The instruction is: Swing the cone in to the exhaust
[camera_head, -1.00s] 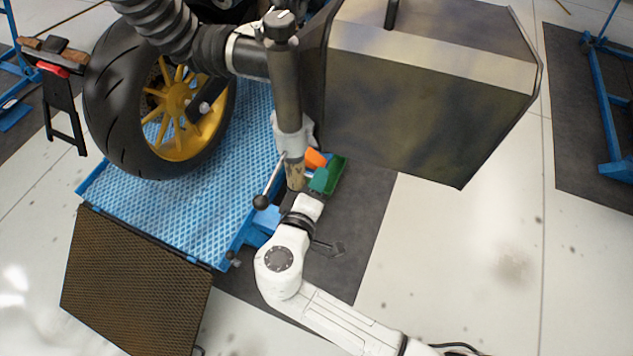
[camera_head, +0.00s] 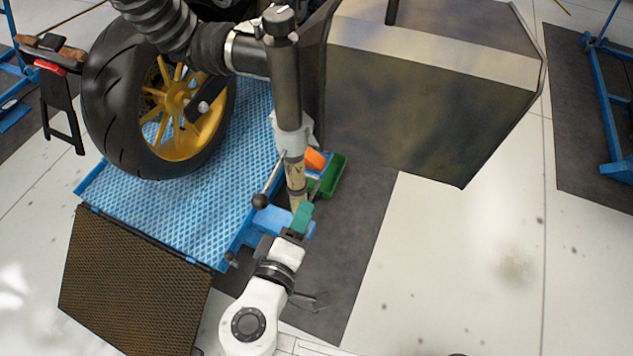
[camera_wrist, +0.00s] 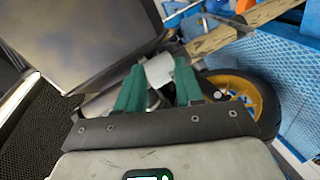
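A black ribbed hose (camera_head: 158,25) runs to a dark cone-like nozzle (camera_head: 215,48), clamped by a horizontal arm to an upright grey post (camera_head: 285,85). A dark cylinder with a bright tip, possibly the exhaust (camera_head: 208,103), sits at the yellow-spoked rear wheel (camera_head: 125,110), below the nozzle and apart from it. A light grey collar (camera_head: 292,137) grips the post; a lever with a black ball knob (camera_head: 260,201) hangs beside it. My gripper (camera_head: 302,214), with teal fingers, is low by the post's foot. In the wrist view its fingers (camera_wrist: 158,82) stand apart, with a pale part seen beyond them.
A blue ribbed lift platform (camera_head: 205,215) carries the wheel, with a brown mesh ramp (camera_head: 135,285) in front. A large dark box (camera_head: 430,110) overhangs on the right. A green tray with an orange item (camera_head: 315,160) lies behind the post.

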